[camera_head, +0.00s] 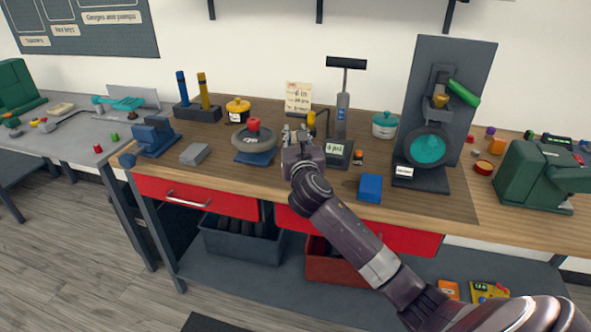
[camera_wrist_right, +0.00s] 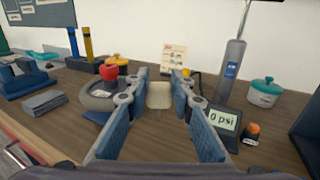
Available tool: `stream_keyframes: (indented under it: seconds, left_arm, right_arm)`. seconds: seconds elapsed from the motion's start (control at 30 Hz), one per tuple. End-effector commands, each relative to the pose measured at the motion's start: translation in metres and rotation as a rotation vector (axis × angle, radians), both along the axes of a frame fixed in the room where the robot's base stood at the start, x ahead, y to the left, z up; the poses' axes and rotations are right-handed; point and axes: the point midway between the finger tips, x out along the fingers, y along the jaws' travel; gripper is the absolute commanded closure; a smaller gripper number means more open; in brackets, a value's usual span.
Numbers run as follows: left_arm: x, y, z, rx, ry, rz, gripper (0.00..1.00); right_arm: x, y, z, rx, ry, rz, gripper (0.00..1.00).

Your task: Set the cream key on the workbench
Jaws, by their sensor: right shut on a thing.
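The cream key (camera_wrist_right: 159,95) shows in the right wrist view as a pale block between the fingertips of my right gripper (camera_wrist_right: 159,88). The gripper is shut on it. In the head view my right gripper (camera_head: 297,138) is over the middle of the wooden workbench (camera_head: 290,182), its arm coming from the lower right. The key cannot be made out there. I cannot tell whether the key touches the bench top. My left gripper is not in view.
A grey pump (camera_head: 341,115) with a digital gauge stands right of the gripper. A round grey stand with a red knob (camera_head: 253,125) is on its left. A blue block (camera_head: 370,188) lies near the front edge. A tall dark stand (camera_head: 455,75) is further right.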

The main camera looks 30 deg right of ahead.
Motion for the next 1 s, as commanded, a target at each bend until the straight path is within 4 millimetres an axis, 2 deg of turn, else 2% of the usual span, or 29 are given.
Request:
stream_keyframes:
  seconds: [0.03, 0.13, 0.23, 0.43, 0.6, 0.73, 1.0]
  left_arm:
    - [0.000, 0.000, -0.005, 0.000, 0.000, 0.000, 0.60]
    - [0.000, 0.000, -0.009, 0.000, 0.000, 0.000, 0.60]
    - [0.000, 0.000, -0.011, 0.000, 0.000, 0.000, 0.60]
    - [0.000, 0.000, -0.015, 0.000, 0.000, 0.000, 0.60]
    - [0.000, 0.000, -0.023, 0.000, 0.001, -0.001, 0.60]
    - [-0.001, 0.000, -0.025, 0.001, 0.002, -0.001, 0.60]
    - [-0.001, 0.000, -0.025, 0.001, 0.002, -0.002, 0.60]
  right_arm:
    - [0.000, 0.000, -0.020, 0.004, 0.004, -0.002, 0.92]
    - [0.000, 0.000, -0.042, 0.004, 0.003, -0.002, 0.92]
    - [0.000, 0.000, -0.056, 0.002, 0.002, -0.001, 0.92]
    - [0.000, 0.000, -0.073, 0.001, 0.000, 0.000, 0.92]
    - [0.000, 0.000, -0.100, 0.002, 0.000, -0.001, 0.92]
    - [0.000, 0.000, -0.108, 0.001, 0.000, -0.001, 0.92]
    - [0.000, 0.000, -0.108, 0.001, 0.000, 0.000, 0.92]
